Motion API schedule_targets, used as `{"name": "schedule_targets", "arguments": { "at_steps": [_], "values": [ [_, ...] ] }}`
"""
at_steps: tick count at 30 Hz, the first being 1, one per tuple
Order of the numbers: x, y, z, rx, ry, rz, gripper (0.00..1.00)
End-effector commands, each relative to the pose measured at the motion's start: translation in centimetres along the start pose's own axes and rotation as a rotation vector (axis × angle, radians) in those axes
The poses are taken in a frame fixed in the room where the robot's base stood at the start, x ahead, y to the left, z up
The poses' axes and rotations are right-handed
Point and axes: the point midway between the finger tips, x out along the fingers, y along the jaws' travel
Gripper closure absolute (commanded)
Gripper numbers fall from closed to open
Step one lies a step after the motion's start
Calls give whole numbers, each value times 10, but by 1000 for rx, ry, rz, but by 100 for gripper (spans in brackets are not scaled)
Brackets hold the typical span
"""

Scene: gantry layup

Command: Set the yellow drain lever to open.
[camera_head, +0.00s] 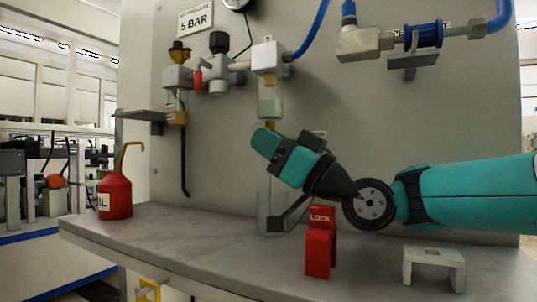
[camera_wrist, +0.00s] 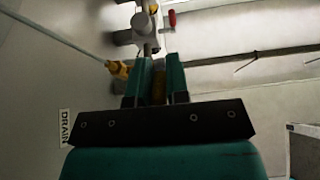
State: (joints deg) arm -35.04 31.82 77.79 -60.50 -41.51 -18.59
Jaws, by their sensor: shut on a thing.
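My gripper (camera_head: 262,140) is raised at the wall panel, just below the clear bowl (camera_head: 270,98) of the air unit. A bit of yellow (camera_head: 270,124) shows between the bowl and my fingertips. In the wrist view my two teal fingers (camera_wrist: 158,85) are closed around a dull yellow piece (camera_wrist: 158,92), which looks like the yellow drain lever. My fingers hide most of it, so I cannot tell its setting. A DRAIN label (camera_wrist: 66,128) is on the wall at the left of the wrist view.
On the bench (camera_head: 190,228) stand a red oil can (camera_head: 115,195), a red LOCK block (camera_head: 320,250) and a grey bridge-shaped block (camera_head: 434,264). Pipe fittings (camera_head: 218,72) and a blue-banded valve (camera_head: 423,35) are on the panel above. A small shelf (camera_head: 140,115) juts out at left.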

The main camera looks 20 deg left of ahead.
Motion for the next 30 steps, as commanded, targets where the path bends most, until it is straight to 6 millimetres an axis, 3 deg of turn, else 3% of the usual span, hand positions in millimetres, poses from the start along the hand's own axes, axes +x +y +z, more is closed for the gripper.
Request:
{"name": "schedule_targets", "arguments": {
  "at_steps": [10,11,13,14,30],
  "values": [
    [0,1,0,-1,3,3,100],
    [0,1,0,-1,3,3,80],
    [0,1,0,-1,3,3,64],
    [0,1,0,-1,3,2,60],
    [1,0,-1,0,-1,1,60]
  ]
}}
